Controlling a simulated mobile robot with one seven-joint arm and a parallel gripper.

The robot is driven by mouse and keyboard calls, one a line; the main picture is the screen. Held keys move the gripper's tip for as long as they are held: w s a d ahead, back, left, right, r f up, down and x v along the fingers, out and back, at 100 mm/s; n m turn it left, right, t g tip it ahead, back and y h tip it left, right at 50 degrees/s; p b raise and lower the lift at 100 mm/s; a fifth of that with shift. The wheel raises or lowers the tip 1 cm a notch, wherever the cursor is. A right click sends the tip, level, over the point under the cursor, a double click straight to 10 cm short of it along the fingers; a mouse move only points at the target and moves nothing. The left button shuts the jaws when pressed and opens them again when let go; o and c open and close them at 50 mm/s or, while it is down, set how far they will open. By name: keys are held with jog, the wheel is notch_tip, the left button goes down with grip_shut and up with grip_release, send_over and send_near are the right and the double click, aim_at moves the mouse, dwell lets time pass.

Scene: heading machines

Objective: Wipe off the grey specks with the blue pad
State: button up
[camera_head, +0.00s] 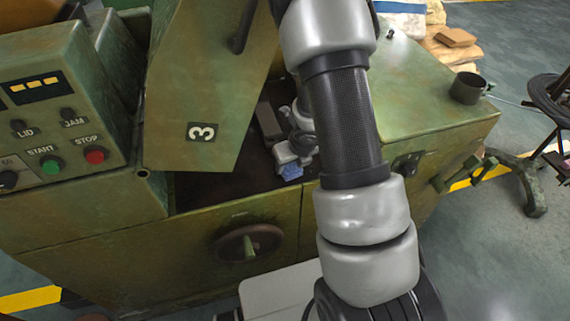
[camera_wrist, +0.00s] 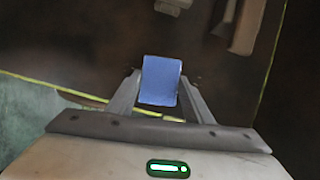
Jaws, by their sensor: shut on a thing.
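My gripper (camera_wrist: 159,90) is shut on the blue pad (camera_wrist: 160,80), which shows between its two fingers in the wrist view. In the head view the blue pad (camera_head: 291,172) is a small blue patch below my gripper (camera_head: 292,158), inside the dark opening of the green machine (camera_head: 150,240). My arm hides part of the opening's right side. I cannot make out any grey specks on the dark floor (camera_wrist: 70,50) of the opening. Whether the pad touches that floor I cannot tell.
The raised green lid (camera_head: 205,100) marked 3 stands at the left of the opening. A control box (camera_head: 60,110) with green and red buttons is further left. Pale blocks (camera_wrist: 245,25) stand at the top right of the wrist view. A dark cup (camera_head: 467,88) stands on the right-hand top.

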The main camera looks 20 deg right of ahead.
jog(key=shift+s+d+f+p, duration=0.1)
jog(key=shift+d+p, duration=0.35)
jog(key=shift+d, duration=2.9)
jog(key=shift+a+f+b, duration=0.1)
jog(key=shift+a+b, duration=1.55)
jog(key=shift+a, duration=2.15)
jog(key=shift+a+b, duration=0.45)
jog(key=shift+a, duration=1.9)
jog(key=shift+r, duration=0.2)
notch_tip(320, 180, up, 6)
jog(key=p, duration=0.5)
jog(key=shift+p, duration=0.3)
jog(key=shift+r, duration=0.1)
notch_tip(320, 180, up, 3)
jog(key=p, duration=0.3)
